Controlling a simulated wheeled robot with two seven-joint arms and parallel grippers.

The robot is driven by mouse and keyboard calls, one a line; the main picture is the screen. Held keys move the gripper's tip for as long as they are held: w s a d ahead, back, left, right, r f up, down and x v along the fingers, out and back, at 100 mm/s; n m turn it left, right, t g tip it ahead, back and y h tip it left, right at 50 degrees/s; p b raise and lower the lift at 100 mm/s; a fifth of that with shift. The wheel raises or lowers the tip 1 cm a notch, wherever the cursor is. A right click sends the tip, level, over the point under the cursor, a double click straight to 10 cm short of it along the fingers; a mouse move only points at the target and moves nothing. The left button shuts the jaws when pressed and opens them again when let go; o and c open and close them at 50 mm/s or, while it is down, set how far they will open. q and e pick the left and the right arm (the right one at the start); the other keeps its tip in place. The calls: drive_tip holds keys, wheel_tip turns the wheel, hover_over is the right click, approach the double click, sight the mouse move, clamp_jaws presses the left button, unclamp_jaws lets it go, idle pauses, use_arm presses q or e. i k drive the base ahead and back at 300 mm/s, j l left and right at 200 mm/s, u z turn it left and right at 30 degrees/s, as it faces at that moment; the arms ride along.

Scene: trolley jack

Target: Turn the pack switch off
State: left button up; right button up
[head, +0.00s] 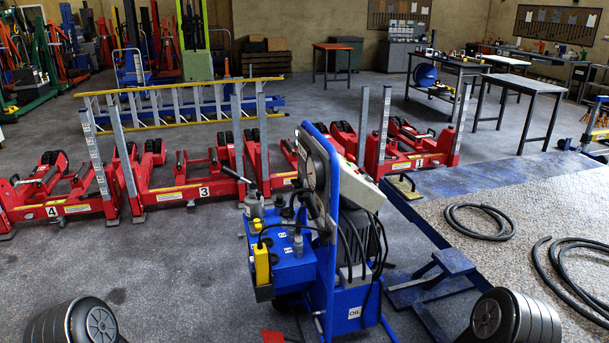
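The blue power pack (345,290) stands upright on the floor in the middle of the head view, with an "OIL" label low on its front. A pale control box (358,187) sits tilted near its top right, beside a round gauge-like dial (308,172). A yellow hand control (262,264) hangs on the pack's left side on a black cable. The pack switch is too small to make out, so I cannot tell its position. Neither of my grippers shows; only dark rounded parts, likely of my own arms, show in the bottom corners.
Red numbered jacks (190,190) stand in a row behind the pack, with a ladder (180,104) beyond. A blue pedal-like stand (452,262) is close on the right. Black hoses (478,221) lie on the pale gravelly area. Floor to the pack's left is clear.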

sight(296, 184)
drive_tip(key=i+j+z, duration=0.1)
drive_tip(key=i, duration=0.3)
drive_tip(key=i+j+z, duration=0.1)
drive_tip(key=i, duration=0.3)
drive_tip(key=i+j+z, duration=0.1)
drive_tip(key=i+j, duration=0.25)
